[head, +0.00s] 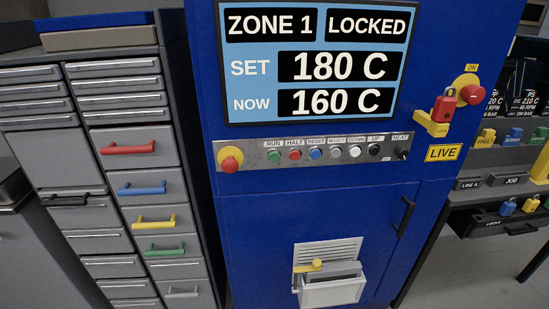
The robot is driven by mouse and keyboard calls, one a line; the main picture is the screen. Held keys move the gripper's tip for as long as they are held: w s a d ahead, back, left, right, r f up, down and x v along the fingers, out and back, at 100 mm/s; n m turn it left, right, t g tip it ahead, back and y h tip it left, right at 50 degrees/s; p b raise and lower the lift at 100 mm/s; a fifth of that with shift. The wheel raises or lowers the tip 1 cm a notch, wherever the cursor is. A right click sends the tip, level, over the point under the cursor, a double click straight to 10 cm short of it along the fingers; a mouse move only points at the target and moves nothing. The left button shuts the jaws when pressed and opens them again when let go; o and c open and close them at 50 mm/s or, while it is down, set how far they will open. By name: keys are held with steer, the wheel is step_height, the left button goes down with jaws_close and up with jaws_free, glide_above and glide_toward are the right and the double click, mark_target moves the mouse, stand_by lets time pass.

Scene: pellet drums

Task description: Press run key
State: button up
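The green RUN key (274,156) sits on the grey key strip (250,160) of the blue cabinet, under its RUN label. It is the leftmost of the row of small keys, just right of the large red emergency button (230,162) on its yellow collar. The red HALT key (295,154) is directly to its right. Nothing covers the RUN key. The display (312,65) above reads ZONE 1, LOCKED, SET 180 C, NOW 160 C. My gripper is not in view.
A red padlock (443,106) hangs at the yellow LOCK tab beside the ON switch, above a LIVE sign (443,153). A small tray (332,289) juts from the cabinet's lower front. Grey drawers (112,72) with coloured handles stand at left, a bench (475,197) at right.

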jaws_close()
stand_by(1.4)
